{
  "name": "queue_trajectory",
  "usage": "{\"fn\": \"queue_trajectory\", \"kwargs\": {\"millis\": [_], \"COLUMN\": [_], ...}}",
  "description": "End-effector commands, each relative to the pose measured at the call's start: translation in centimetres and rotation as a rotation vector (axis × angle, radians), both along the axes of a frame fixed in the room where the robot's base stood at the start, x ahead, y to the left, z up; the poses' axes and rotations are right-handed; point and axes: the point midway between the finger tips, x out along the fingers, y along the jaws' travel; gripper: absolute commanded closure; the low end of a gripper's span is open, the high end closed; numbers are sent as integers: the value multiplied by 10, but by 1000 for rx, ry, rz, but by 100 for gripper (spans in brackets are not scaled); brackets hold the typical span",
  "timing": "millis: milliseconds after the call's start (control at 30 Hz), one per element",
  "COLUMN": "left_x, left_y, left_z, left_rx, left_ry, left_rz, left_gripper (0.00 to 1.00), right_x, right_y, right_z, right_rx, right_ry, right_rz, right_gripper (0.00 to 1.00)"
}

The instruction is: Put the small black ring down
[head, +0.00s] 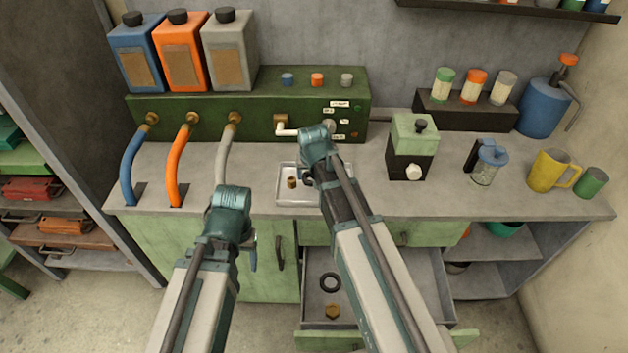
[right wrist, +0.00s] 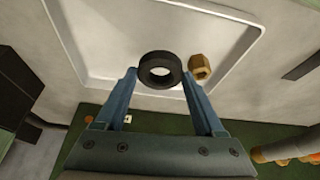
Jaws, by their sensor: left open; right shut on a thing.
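The small black ring (right wrist: 149,83) is between the fingertips of my right gripper (right wrist: 160,74) in the right wrist view. The gripper is shut on it over the white tray (right wrist: 98,76). I cannot tell whether the ring touches the tray floor. A brass nut (right wrist: 199,69) stands in the tray, just right of the ring. In the head view the right gripper (head: 309,177) is at the right part of the tray (head: 297,200), and the ring is mostly hidden there. My left gripper (head: 252,256) is open and empty in front of the counter edge.
An open drawer (head: 385,300) below the counter holds a larger black ring (head: 330,282) and a brass nut (head: 332,312). A green panel (head: 260,120) with hoses stands behind the tray. A green and black box (head: 412,150) stands to the right.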

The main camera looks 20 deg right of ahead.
Motion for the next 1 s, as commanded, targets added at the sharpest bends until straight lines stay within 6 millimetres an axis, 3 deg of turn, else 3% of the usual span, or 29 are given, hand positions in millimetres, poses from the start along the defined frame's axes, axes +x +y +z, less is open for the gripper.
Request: {"fn": "queue_trajectory", "kwargs": {"millis": [233, 500, 933, 967, 1000], "left_x": [0, 0, 0, 0, 0], "left_y": [0, 0, 0, 0, 0], "left_z": [-2, -39, -41, -40, -39], "left_rx": [0, 0, 0, 0, 0], "left_ry": [0, 0, 0, 0, 0], "left_rz": [0, 0, 0, 0, 0], "left_gripper": [34, 34, 34, 34, 34], "right_x": [12, 8, 8, 8, 8], "right_y": [-13, -10, -10, -10, -10], "right_z": [-2, -39, -41, -40, -39], "right_rx": [0, -1, -1, -1, -1], "right_ry": [0, 0, 0, 0, 0], "right_rz": [-4, -1, -1, -1, -1], "right_gripper": [82, 82, 82, 26, 19]}}
